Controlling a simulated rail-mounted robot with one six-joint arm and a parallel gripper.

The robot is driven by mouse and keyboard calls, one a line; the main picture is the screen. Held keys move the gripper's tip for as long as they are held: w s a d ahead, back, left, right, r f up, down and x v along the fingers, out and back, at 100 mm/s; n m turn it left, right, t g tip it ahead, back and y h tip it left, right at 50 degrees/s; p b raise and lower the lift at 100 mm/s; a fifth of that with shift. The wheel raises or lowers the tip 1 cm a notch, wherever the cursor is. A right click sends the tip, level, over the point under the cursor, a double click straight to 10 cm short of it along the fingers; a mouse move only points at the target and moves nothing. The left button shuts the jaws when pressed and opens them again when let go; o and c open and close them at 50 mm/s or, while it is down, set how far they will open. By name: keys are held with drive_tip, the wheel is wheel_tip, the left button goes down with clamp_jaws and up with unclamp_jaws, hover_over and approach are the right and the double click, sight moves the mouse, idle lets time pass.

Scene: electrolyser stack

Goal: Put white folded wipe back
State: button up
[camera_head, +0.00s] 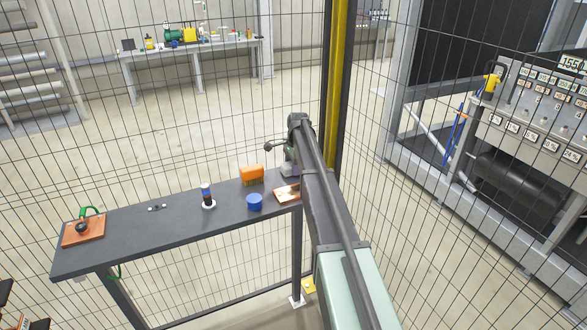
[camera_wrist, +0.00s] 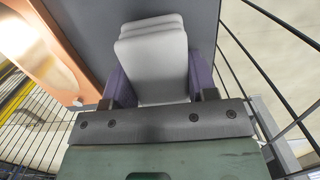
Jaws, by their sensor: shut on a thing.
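The white folded wipe (camera_wrist: 155,62) is between the two purple fingers of my gripper (camera_wrist: 158,80) in the wrist view. The fingers are shut on its sides, and its layered folded edge points away from the gripper body. The dark grey tabletop (camera_wrist: 85,18) lies behind the wipe; whether the wipe touches it I cannot tell. In the head view my gripper (camera_head: 290,167) is over the right end of the dark bench (camera_head: 140,240), and a small pale patch there may be the wipe, mostly hidden by my arm.
A copper plate (camera_head: 287,194) lies close beside my gripper and shows in the wrist view (camera_wrist: 45,50). A wire mesh fence (camera_head: 180,140) runs behind the bench.

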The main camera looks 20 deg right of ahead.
drive_tip(key=o, duration=0.8)
drive_tip(key=shift+f, duration=0.1)
wheel_tip(320, 180, up, 13)
drive_tip(key=d+p, duration=0.1)
drive_tip(key=p, duration=1.2)
drive_tip(key=s+a+n, duration=0.6)
drive_tip(key=s+a, duration=0.2)
drive_tip(key=s, duration=0.5)
drive_tip(key=s+a+n+h, duration=0.1)
drive_tip(key=s+a+n, duration=0.5)
drive_tip(key=s+a, duration=0.45)
drive_tip(key=s+a+n, duration=0.6)
drive_tip(key=s, duration=0.8)
drive_tip(key=f+b, duration=0.6)
drive_tip(key=shift+w+a+f, duration=0.1)
drive_tip(key=shift+a+f, duration=0.2)
drive_tip(key=shift+f, duration=0.05)
